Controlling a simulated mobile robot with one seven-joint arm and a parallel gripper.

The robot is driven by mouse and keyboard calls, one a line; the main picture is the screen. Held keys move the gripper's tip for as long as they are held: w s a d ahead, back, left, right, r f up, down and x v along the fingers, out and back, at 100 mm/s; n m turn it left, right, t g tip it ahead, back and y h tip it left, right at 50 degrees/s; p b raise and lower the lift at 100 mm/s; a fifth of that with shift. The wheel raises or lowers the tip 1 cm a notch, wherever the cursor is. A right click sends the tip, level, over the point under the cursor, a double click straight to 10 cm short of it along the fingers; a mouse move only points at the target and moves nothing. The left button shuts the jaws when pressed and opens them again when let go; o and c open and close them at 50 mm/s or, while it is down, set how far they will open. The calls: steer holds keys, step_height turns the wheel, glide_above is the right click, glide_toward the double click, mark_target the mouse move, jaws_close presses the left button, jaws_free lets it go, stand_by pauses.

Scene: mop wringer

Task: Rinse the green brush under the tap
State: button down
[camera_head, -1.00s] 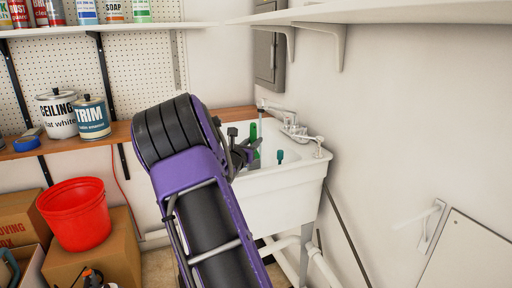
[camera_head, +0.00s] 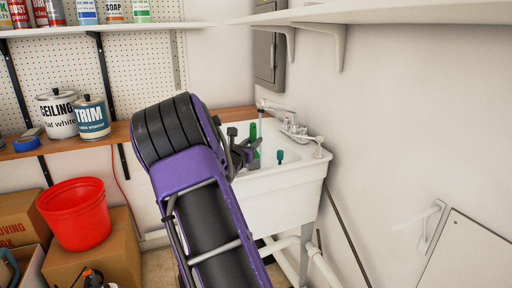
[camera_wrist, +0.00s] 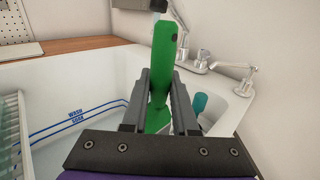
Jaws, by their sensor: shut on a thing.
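My gripper (camera_wrist: 163,98) is shut on the green brush (camera_wrist: 166,52) and holds it over the white sink (camera_head: 290,178). The brush's long green part stands up between the two fingers in the wrist view. It also shows as a narrow green strip (camera_head: 253,133) in the head view. The tap (camera_head: 294,125) is on the sink's back ledge at the wall. In the wrist view the end of its spout (camera_wrist: 160,5) is at the brush's upper end; I cannot tell whether they touch or whether water runs.
A teal-handled thing (camera_head: 280,156) stands in the sink, right of my gripper. A wooden counter (camera_head: 118,131) with paint cans runs left of the sink. A red bucket (camera_head: 76,215) sits on a cardboard box at lower left. A white shelf (camera_head: 400,12) hangs above.

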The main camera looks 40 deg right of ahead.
mark_target(254, 132)
steer(key=shift+s+a+r+p, duration=0.5)
steer(key=shift+s+a+r, duration=0.3)
steer(key=shift+a+r, duration=0.2)
steer(key=shift+s+a+r+p, duration=0.5)
steer(key=shift+s+a+r, duration=0.25)
steer(key=shift+a+r, duration=0.15)
